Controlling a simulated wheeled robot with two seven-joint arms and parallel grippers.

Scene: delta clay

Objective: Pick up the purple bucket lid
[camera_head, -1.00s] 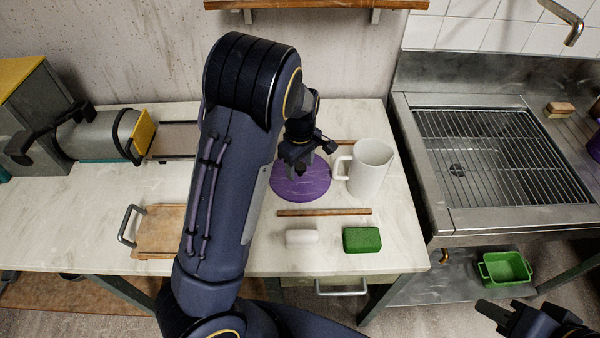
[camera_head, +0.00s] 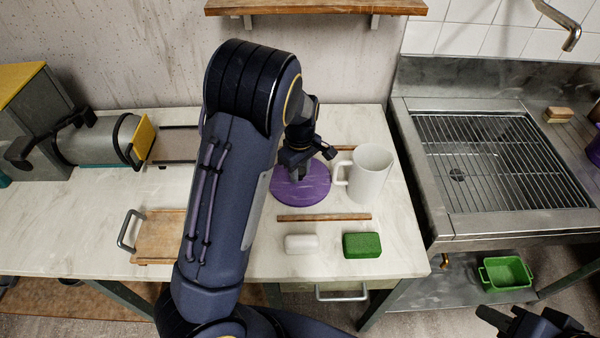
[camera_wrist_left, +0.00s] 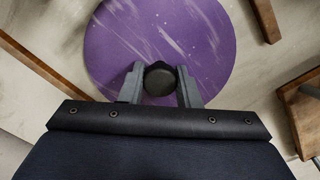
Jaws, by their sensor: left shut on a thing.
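The purple bucket lid (camera_head: 302,194) is a round disc lying flat on the pale worktop, left of the white mug. It also fills the upper middle of the left wrist view (camera_wrist_left: 190,45), with a dark round knob (camera_wrist_left: 159,77) on it. My left gripper (camera_head: 298,170) is over the lid, pointing down. In the left wrist view its two fingers (camera_wrist_left: 160,85) stand on either side of the knob and are shut on it. My right gripper (camera_head: 490,316) is only partly in view at the lower right, away from the worktop; its jaws are unclear.
A white mug (camera_head: 369,175) stands close to the lid's right side. A wooden stick (camera_head: 323,217), a white block (camera_head: 301,244) and a green block (camera_head: 361,245) lie in front. A wooden board (camera_head: 160,235) is at left. A sink with a rack (camera_head: 490,160) is at right.

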